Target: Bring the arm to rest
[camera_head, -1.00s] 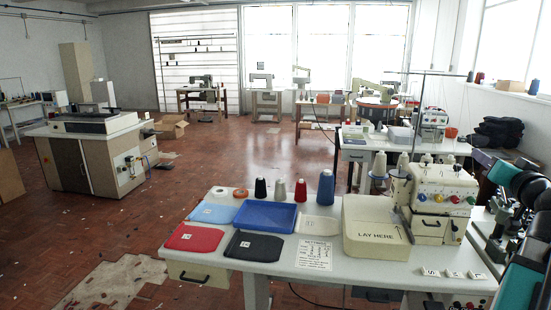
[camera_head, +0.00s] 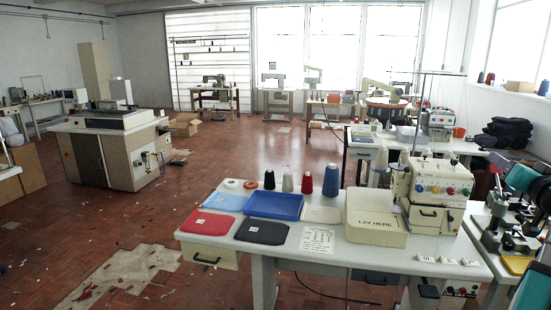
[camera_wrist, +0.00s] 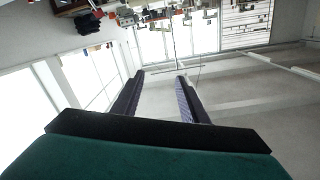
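My gripper (camera_wrist: 160,97) shows in the wrist view with its two dark fingers apart and nothing between them. That view is tilted and looks across the room at windows, wall and ceiling. In the head view, teal and dark parts of my arm stand at the right edge. The gripper's fingers cannot be made out there. My arm is to the right of the sewing table (camera_head: 225,222) and does not visibly touch anything on it.
The table holds a blue tray (camera_head: 274,206), red (camera_head: 207,223) and black (camera_head: 261,232) pieces, a cream "LAY HERE" box (camera_head: 376,236), thread cones and a sewing machine (camera_head: 437,185). A smaller machine (camera_head: 507,235) stands near my arm. Red floor at left is mostly clear.

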